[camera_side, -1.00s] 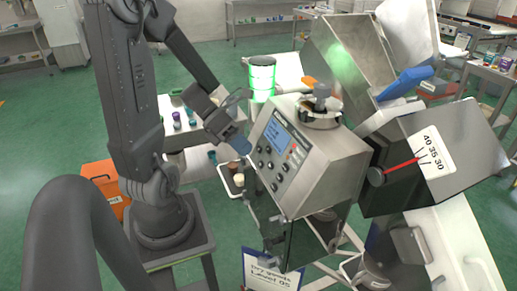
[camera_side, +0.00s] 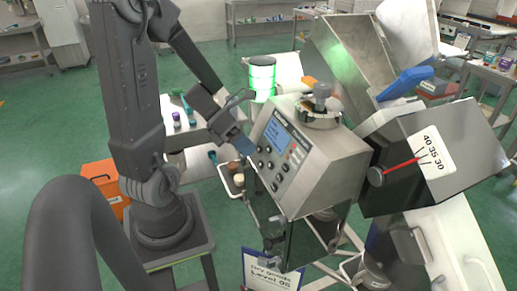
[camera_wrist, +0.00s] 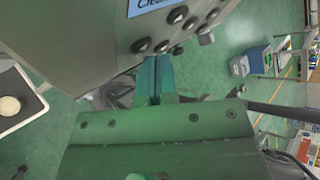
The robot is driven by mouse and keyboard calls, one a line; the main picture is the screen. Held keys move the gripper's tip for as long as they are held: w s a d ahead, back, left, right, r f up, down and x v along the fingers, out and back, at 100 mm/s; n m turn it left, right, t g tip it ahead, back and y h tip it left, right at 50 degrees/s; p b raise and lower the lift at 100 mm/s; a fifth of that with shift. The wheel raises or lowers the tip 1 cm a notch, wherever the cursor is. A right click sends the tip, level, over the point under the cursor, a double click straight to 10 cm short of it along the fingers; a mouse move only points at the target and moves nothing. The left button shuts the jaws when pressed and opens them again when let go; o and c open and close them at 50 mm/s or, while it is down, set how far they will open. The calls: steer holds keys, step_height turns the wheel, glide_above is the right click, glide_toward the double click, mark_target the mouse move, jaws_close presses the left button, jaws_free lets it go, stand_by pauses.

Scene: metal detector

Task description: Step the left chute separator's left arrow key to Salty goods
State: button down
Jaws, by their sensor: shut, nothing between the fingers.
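The separator's control box (camera_side: 312,150) is a metal housing with a sloped front panel. The panel carries a blue screen (camera_side: 278,136) and several dark round keys (camera_side: 283,169). The screen's edge (camera_wrist: 150,5), with part of a word starting "Clea", and several keys (camera_wrist: 162,46) also show in the wrist view. Arrow marks and the selected goods are too small to read.
A tall metal chute (camera_side: 350,55) and a box with a red pointer and scale (camera_side: 432,160) stand right of the control box. A glowing green lamp (camera_side: 262,78) stands behind it. A small tray (camera_side: 228,183) sits below my gripper.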

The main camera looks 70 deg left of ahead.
steer(key=shift+w+f, duration=0.15)
steer(key=shift+w, duration=0.15)
steer(key=shift+s, duration=0.15)
stand_by(0.5)
steer(key=shift+s+r, duration=0.35)
steer(key=shift+s, duration=0.2)
steer(key=shift+s+r, duration=0.4)
steer(key=shift+s, duration=0.35)
steer(key=shift+s+r, duration=0.35)
steer(key=shift+s, duration=0.4)
steer(key=shift+s+r, duration=0.4)
steer(key=shift+s, duration=0.35)
steer(key=shift+w, duration=0.1)
